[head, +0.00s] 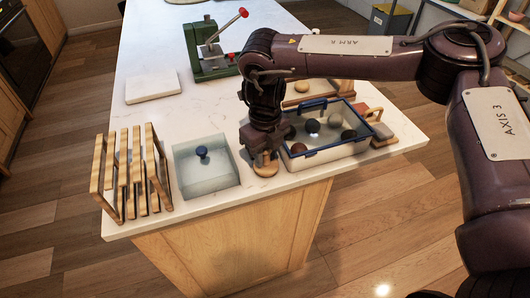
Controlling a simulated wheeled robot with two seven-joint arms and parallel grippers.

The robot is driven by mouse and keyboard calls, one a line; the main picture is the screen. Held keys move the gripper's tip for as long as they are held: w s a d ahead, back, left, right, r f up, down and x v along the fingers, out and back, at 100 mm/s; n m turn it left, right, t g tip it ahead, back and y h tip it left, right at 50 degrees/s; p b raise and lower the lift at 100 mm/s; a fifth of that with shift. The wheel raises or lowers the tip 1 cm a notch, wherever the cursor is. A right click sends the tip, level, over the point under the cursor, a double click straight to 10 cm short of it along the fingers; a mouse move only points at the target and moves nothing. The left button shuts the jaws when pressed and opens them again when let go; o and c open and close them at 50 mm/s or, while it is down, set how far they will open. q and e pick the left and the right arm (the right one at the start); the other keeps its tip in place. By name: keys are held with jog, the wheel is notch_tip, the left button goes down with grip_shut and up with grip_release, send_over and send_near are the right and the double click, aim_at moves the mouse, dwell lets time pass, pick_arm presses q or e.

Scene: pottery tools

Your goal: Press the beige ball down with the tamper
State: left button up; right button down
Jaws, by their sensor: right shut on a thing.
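My right gripper (263,153) points down near the counter's front edge, between two boxes. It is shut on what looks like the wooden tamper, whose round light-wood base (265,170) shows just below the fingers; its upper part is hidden. I cannot tell whether the base touches the counter. A beige ball (302,86) sits farther back on a wooden board (318,97), behind my right arm, which partly hides the board. My left gripper is not in view.
A clear blue-rimmed box (330,152) with several balls stands right of the gripper. Left are a translucent box (208,176) with a blue knob and a slatted wooden rack (130,178). A green press (210,62) and white slab (152,86) stand behind. The counter's middle left is clear.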

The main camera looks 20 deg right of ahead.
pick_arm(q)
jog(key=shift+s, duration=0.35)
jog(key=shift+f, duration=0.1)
pick_arm(e)
jog(key=shift+f, duration=0.2)
jog(key=c, duration=1.1)
grip_release()
